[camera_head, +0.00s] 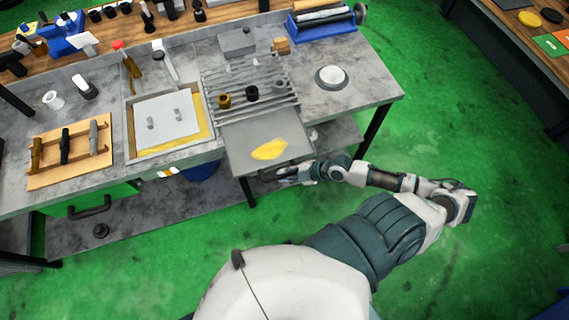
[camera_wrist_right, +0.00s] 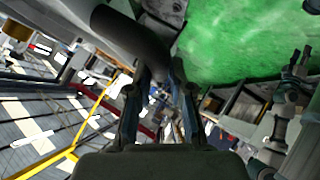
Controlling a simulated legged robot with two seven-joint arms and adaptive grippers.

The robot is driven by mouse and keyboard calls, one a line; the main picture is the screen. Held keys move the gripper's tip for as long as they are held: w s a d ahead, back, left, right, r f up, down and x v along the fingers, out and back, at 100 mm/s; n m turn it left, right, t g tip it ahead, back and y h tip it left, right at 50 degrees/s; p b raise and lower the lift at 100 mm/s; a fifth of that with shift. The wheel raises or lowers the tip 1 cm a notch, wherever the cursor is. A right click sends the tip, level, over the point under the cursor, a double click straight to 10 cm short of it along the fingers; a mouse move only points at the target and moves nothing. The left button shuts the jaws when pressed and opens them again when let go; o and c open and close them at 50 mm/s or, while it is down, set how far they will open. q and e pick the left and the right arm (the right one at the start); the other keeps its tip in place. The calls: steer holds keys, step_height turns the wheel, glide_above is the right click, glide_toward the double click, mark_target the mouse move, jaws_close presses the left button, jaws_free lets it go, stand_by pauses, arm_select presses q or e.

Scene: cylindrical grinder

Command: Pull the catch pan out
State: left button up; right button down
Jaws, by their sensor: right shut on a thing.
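The catch pan (camera_head: 240,143) is a flat grey tray with a yellow patch on it. It juts out from the front of the bench, below a slatted grate (camera_head: 278,100). My right gripper (camera_head: 287,174) is at the pan's front edge, low and partly hidden by that edge. In the right wrist view its two fingers (camera_wrist_right: 162,80) are shut on a thick dark bar (camera_wrist_right: 130,32), which looks like the pan's handle. An arm at the right of the wrist view ends in what looks like my left gripper (camera_wrist_right: 299,62), too small to read. The head view does not show it.
Two small cylinders (camera_head: 252,93) stand on the grate. A white round dish (camera_head: 331,77) is right of it, and a framed tray (camera_head: 168,120) is left. A bench leg (camera_head: 372,127) stands right of the pan. Green floor (camera_head: 450,120) in front and right is clear.

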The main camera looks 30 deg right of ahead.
steer(key=shift+s+a+r, duration=0.2)
steer(key=shift+r, duration=0.05)
steer(key=shift+s, duration=0.2)
steer(key=c, duration=1.2)
jaws_free()
steer(key=shift+o, duration=0.7)
steer(key=shift+a+f, duration=0.1)
steer(key=shift+a, duration=0.1)
arm_select(q)
steer(key=shift+s+d+r, duration=0.15)
steer(key=shift+s+d, duration=0.05)
arm_select(e)
steer(key=v, duration=1.2)
